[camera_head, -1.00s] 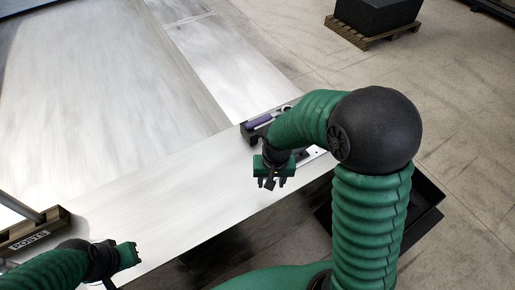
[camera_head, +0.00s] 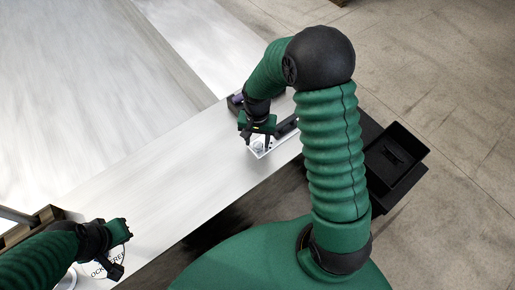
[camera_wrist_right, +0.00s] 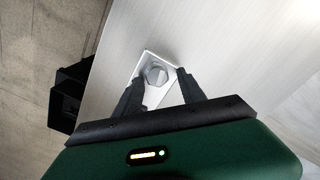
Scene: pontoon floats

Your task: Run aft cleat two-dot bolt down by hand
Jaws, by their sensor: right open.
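A pale plate with a dark cleat (camera_head: 286,127) sits along the deck edge in the head view. A round silver bolt head (camera_wrist_right: 157,76) stands at the plate's end in the right wrist view; any dot marks are too small to read. My right gripper (camera_head: 256,140) is above that end of the plate. In the right wrist view my right gripper (camera_wrist_right: 161,78) is open, one finger on each side of the bolt head, with no clear contact. My left gripper (camera_head: 124,240) is over the deck at lower left, far from the cleat; its jaws are unclear.
A holder with a purple-handled tool (camera_head: 237,100) stands behind my right gripper, partly hidden. A black open bin (camera_head: 400,160) is to the right, off the deck. The pale metal deck (camera_head: 160,165) is mostly clear between the arms.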

